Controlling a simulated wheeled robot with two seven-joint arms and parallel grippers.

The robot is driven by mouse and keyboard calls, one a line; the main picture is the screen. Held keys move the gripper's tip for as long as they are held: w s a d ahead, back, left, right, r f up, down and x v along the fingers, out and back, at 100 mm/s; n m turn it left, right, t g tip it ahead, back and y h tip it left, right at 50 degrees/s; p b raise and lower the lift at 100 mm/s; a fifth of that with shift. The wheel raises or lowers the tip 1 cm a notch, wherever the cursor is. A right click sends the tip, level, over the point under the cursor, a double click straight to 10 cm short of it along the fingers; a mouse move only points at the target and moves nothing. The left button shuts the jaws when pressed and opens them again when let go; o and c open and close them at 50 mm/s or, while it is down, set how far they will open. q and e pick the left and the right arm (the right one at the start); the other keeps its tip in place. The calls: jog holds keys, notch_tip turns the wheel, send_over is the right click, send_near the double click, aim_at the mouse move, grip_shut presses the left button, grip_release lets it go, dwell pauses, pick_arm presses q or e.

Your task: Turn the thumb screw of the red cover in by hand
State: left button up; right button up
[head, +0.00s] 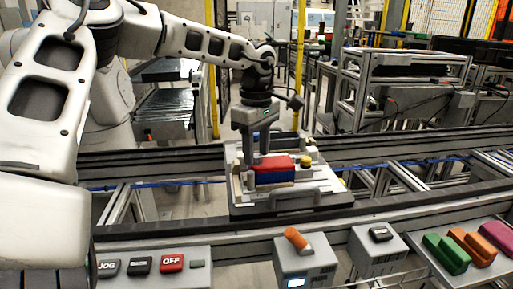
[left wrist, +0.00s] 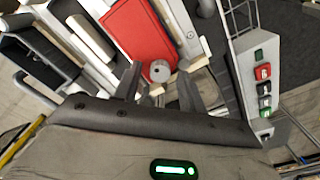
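The red cover (head: 272,162) lies on a blue block (head: 274,177) on the light pallet fixture (head: 315,190). In the left wrist view the red cover (left wrist: 138,35) fills the upper middle. The grey round thumb screw (left wrist: 160,71) shows at the cover's near edge; the head view does not show it clearly. My left gripper (head: 252,158) points down at the left end of the cover. In the left wrist view its fingers (left wrist: 159,76) are apart, with the screw in the gap between the tips; I see no contact. My right gripper is not in view.
A yellow knob (head: 305,161) stands on the fixture right of the cover. Conveyor rails run across the scene. In front are a button panel (head: 150,266), a box with an orange handle (head: 296,239), and several coloured blocks (head: 447,253) at right.

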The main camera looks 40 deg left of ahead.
aim_at(257, 155)
pick_arm(q)
jog(key=shift+r, duration=0.15)
notch_tip(257, 155, up, 16)
jog(key=p, duration=0.1)
dwell(0.5)
jog(key=shift+f, duration=0.2)
